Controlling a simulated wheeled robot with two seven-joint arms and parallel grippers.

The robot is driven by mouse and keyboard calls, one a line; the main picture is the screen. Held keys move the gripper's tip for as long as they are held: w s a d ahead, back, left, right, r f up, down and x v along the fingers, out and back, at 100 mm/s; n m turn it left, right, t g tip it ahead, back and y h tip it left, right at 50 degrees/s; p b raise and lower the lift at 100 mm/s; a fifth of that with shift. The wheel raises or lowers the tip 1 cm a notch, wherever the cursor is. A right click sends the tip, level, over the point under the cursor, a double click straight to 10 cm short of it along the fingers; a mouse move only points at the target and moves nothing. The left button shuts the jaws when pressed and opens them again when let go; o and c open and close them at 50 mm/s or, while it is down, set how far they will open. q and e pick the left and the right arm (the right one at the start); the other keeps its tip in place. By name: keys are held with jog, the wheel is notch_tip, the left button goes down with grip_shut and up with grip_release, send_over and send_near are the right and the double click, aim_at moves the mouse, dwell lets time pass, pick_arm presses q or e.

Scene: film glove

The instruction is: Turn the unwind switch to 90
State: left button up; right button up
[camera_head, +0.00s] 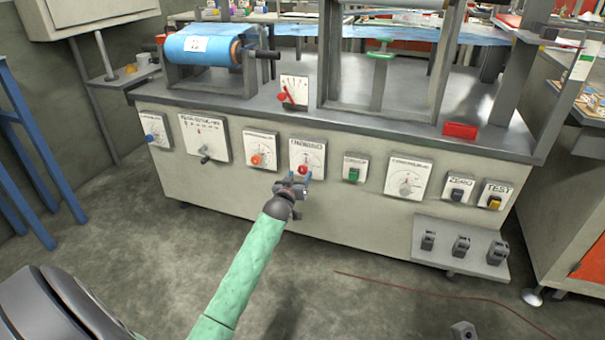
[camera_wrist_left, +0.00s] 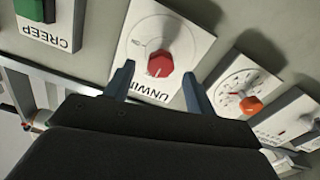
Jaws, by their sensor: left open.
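The unwind switch is a red knob (camera_head: 303,169) on a white dial plate (camera_head: 315,148) on the grey cabinet front. In the left wrist view the red knob (camera_wrist_left: 160,64) shows close up, with a white mark on its lower part and the partly covered label "UNWIN" upside down. My left gripper (camera_head: 294,180) is just below and in front of the knob in the head view. In the wrist view its two fingers (camera_wrist_left: 158,72) are spread, one on each side of the knob, with gaps between. I cannot tell how far they are from the plate.
An orange knob (camera_head: 256,160) is on the neighbouring plate, and a green creep button (camera_head: 353,174) is on the other side. Further right are a grey dial (camera_head: 405,190) and ZERO (camera_head: 457,194) and TEST (camera_head: 492,202) switches. A low shelf (camera_head: 455,262) with grey weights juts out. The floor in front is mostly clear.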

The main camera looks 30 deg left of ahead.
aim_at(302, 171)
pick_arm(q)
jog(key=shift+b+x, duration=0.35)
jog(key=shift+x, duration=1.6)
